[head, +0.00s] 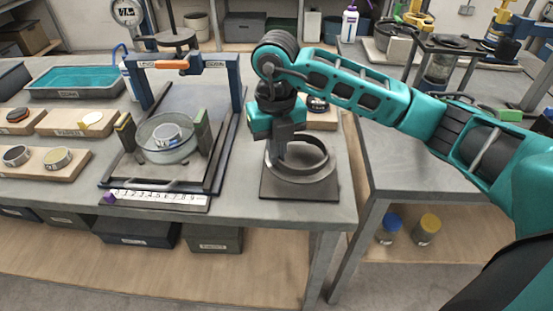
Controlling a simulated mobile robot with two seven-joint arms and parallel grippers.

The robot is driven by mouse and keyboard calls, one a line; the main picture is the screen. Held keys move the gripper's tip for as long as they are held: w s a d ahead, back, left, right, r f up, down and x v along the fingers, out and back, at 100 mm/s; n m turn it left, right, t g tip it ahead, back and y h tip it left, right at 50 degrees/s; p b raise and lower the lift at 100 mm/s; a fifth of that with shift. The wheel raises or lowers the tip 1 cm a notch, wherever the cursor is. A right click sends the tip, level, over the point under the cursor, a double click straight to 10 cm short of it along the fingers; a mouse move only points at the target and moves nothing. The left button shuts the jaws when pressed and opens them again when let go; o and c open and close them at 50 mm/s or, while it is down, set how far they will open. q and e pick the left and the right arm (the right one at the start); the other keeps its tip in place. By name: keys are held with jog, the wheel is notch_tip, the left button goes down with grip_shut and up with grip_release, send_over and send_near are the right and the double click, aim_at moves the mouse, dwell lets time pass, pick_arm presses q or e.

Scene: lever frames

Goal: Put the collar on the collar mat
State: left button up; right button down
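The collar (312,174), a grey metal ring, is over the dark square collar mat (300,192) near the right end of the bench. I cannot tell whether it rests flat on the mat or sits just above it. My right gripper (281,152) points down at the collar's left side, with its fingers at the ring's wall. The fingers overlap the ring, so their gap and any grip are hidden. My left gripper is not in view.
Left of the mat stands a press frame (238,85) with a glass dish (166,148) and a ruler strip (160,198) in front. Wooden boards (78,122) with small round parts and a teal tray (85,80) lie farther left. A gap separates the right bench (410,165).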

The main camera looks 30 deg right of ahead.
jog(key=shift+f, duration=1.35)
jog(key=shift+f, duration=0.15)
jog(key=c, duration=1.3)
grip_release()
jog(key=shift+r, duration=0.35)
notch_tip(320, 180, up, 12)
jog(key=shift+f+p, duration=0.2)
jog(key=shift+p, duration=0.1)
